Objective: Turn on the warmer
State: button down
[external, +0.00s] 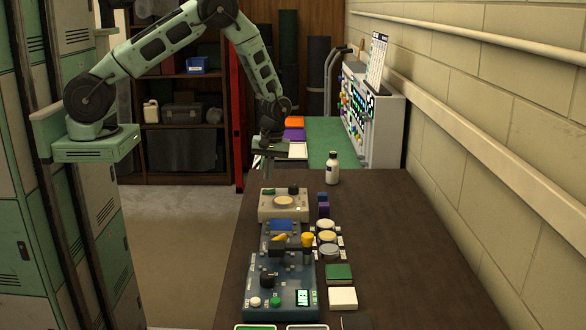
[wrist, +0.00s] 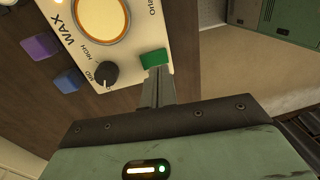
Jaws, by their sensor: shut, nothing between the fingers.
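The cream wax warmer (external: 283,211) stands at the far end of the dark table; it also fills the upper left of the wrist view (wrist: 128,28). In the external view my gripper (external: 268,174) points down over the warmer's far left corner.
Purple and blue blocks (wrist: 40,47) sit beside the warmer. A white bottle (external: 332,171) stands behind it to the right. Round tins (external: 326,237) and a blue control box (external: 285,285) are nearer on the table (external: 410,260). Green lockers (external: 95,200) line the left.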

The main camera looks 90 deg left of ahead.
aim_at(264, 191)
jog(key=shift+r+b, duration=0.7)
jog(key=shift+r, duration=0.05)
notch_tip(264, 191, up, 9)
jog(key=s+b, duration=0.1)
jog(key=b, duration=0.2)
jog(key=shift+s, duration=0.15)
jog(key=s+d+r+m+t+b, duration=0.1)
jog(key=s+m+b, duration=0.7)
jog(key=s, duration=1.7)
jog(key=shift+d+r+m+y, duration=0.25)
jog(key=shift+d+m, duration=0.45)
jog(key=shift+m, duration=0.4)
